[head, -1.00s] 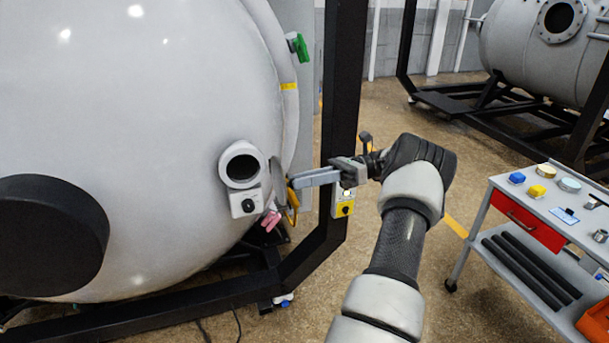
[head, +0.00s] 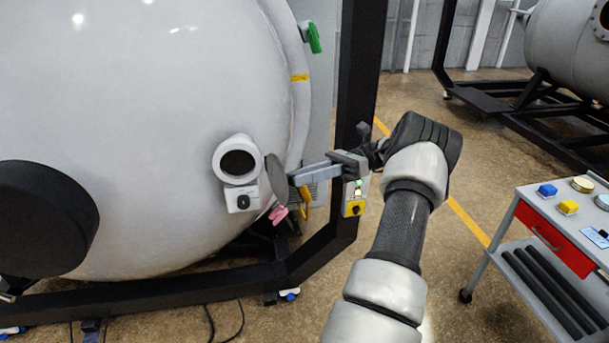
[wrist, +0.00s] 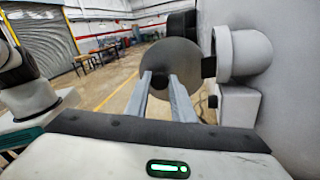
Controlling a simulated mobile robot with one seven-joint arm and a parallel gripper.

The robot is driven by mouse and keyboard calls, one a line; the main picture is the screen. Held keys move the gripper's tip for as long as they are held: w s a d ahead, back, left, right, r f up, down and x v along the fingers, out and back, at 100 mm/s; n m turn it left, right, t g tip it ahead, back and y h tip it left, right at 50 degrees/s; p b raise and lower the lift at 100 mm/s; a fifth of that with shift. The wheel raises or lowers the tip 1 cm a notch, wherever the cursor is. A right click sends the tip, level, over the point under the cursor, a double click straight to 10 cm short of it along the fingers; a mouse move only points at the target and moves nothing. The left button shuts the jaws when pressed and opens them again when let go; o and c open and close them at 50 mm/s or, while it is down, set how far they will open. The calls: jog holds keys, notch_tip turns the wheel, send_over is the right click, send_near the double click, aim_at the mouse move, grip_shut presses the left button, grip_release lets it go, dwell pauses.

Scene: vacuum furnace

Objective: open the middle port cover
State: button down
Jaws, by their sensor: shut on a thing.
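The middle port (head: 239,163) is a short white tube with a dark opening on the furnace door (head: 160,110). Its round grey cover (head: 277,178) stands swung out to the right of the opening, seen nearly edge-on in the head view. In the wrist view the cover (wrist: 171,66) shows as a grey disc beside the port tube (wrist: 243,55). My gripper (head: 296,178) reaches in from the right, its two long grey fingers at the cover. In the wrist view the fingers (wrist: 168,80) are at the disc's lower edge, shut on it; the exact contact is partly hidden.
A white box with a black knob (head: 242,198) sits under the port. A black frame post (head: 357,120) and a control box with a yellow switch (head: 355,197) stand close by my gripper. A tool cart (head: 555,235) is at the right, with open floor before it.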

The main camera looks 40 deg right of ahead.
jog(key=shift+w+r, duration=0.1)
jog(key=shift+r, duration=0.05)
jog(key=c, duration=1.5)
grip_release()
